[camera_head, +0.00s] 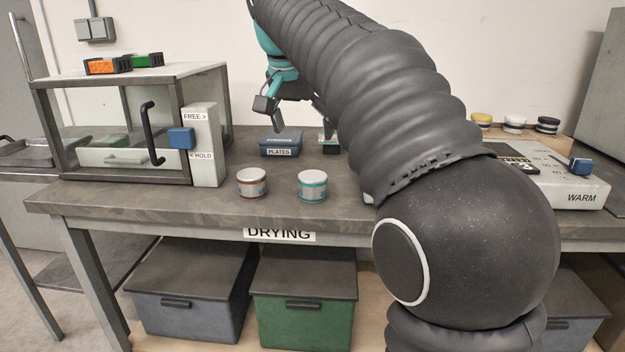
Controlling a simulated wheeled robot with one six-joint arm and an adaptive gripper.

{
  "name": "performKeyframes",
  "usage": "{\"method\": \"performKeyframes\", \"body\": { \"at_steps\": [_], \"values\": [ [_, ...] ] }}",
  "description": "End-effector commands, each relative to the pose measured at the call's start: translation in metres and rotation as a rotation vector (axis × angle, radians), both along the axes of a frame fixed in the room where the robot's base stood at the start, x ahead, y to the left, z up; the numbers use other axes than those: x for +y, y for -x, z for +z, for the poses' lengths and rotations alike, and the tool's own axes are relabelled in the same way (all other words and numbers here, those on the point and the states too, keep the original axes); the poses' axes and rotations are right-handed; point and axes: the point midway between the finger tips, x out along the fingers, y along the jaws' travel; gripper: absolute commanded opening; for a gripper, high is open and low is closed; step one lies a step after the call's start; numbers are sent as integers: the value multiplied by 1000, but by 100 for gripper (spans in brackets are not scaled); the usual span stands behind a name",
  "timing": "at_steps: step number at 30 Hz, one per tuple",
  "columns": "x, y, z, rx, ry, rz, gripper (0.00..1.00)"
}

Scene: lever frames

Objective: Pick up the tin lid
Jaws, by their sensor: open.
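Two small round tins stand upright near the front of the dark bench. The left tin (252,184) has a reddish band, and the right tin (312,188) has a teal band. Each has a pale grey flat top, which may be its lid; I cannot tell whether the lids are separate. My gripper (301,119) is open, above the back of the bench, behind and higher than both tins. It touches neither tin. My dark ribbed arm hides part of the bench to the right.
A blue PLATES box (281,147) sits below my gripper, with a partly hidden green item (329,144) beside it. A glass-fronted cabinet (124,125) stands left. A white WARM unit (560,185) is at right. Several small tins (514,124) stand behind it. Lidded bins are below.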

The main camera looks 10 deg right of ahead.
Motion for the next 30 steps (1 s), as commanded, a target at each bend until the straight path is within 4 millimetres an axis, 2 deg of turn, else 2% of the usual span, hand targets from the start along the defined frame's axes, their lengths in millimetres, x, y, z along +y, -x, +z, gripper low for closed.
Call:
{"method": "performKeyframes", "body": {
  "at_steps": [3, 9, 17, 24, 30],
  "values": [
    [-5, -6, -22, 3, 1, 0, 92],
    [-12, -17, -52, 1, 0, 2, 92],
    [-15, -22, -67, 1, 0, 3, 92],
    [-20, -32, -98, 3, 1, 2, 92],
    [-23, -37, -111, 1, 0, 3, 92]
  ]
}}
